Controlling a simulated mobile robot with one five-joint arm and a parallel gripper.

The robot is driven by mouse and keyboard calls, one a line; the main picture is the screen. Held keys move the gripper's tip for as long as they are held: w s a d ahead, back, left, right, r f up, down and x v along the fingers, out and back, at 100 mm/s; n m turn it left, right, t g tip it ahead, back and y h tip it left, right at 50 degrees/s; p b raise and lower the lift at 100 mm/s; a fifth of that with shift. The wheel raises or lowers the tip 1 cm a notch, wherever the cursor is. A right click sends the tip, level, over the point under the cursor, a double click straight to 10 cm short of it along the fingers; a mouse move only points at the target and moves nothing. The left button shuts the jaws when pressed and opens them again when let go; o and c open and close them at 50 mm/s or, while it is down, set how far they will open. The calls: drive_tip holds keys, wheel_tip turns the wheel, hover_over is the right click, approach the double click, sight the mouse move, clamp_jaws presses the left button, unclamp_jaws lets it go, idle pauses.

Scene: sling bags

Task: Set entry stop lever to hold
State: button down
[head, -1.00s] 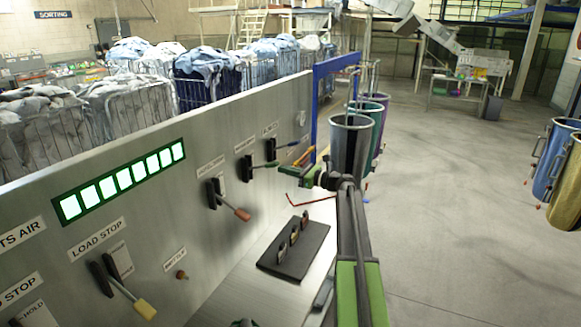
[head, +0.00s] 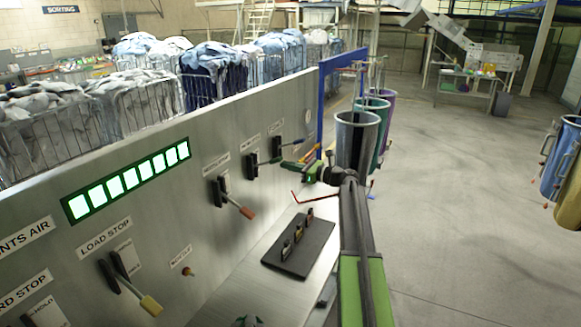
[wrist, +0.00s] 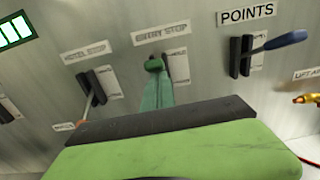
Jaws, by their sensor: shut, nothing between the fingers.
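The entry stop lever (head: 252,165) is on the grey panel between the red-handled hotel stop lever and the blue-handled points lever. In the wrist view, the ENTRY STOP label (wrist: 161,33) and a small card (wrist: 178,67) show beside its slot. My gripper (head: 292,168) is shut and reaches left to this lever in the head view. In the wrist view, a narrow teal tip of my gripper (wrist: 154,66) overlaps the slot and hides most of the lever. I cannot tell whether it touches the lever, nor the lever's exact setting.
The hotel stop lever (wrist: 96,88) slants down left of my gripper, and the points lever (wrist: 270,43) sticks out to the right. A dark block with small plates (head: 298,247) lies on the ledge below. Bins (head: 355,140) stand behind my arm.

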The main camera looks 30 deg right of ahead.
drive_tip(key=f+b+v, duration=0.1)
drive_tip(key=v, duration=1)
drive_tip(key=shift+s+d, duration=0.2)
drive_tip(key=shift+s, duration=0.05)
drive_tip(key=shift+f, duration=0.1)
